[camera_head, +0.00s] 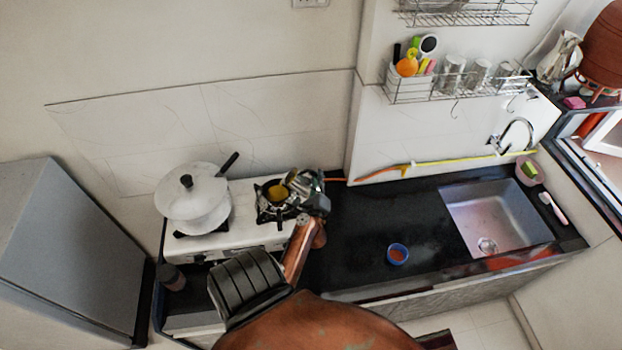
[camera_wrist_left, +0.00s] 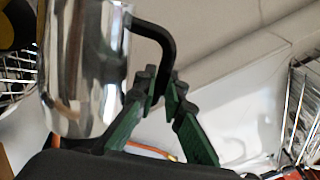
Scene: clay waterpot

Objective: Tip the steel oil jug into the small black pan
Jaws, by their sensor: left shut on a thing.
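The steel oil jug (camera_wrist_left: 80,65) is a shiny cylinder with a black handle (camera_wrist_left: 151,34). My left gripper (camera_wrist_left: 163,88) is shut on that handle. In the head view, my left gripper (camera_head: 311,192) is over the right burner, and the jug (camera_head: 292,177) is small and partly hidden beside it. The small black pan (camera_head: 263,193) is on the right burner, just left of the jug, with something yellow inside it. The jug looks tilted toward the pan, but I cannot tell how far. My right gripper is not in view.
A large white lidded pot (camera_head: 193,208) stands on the left burner of the white stove (camera_head: 238,240). A blue bowl (camera_head: 397,254) with red contents sits on the black counter (camera_head: 350,225). A sink (camera_head: 490,215) is at right. A wire rack (camera_head: 410,94) hangs above.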

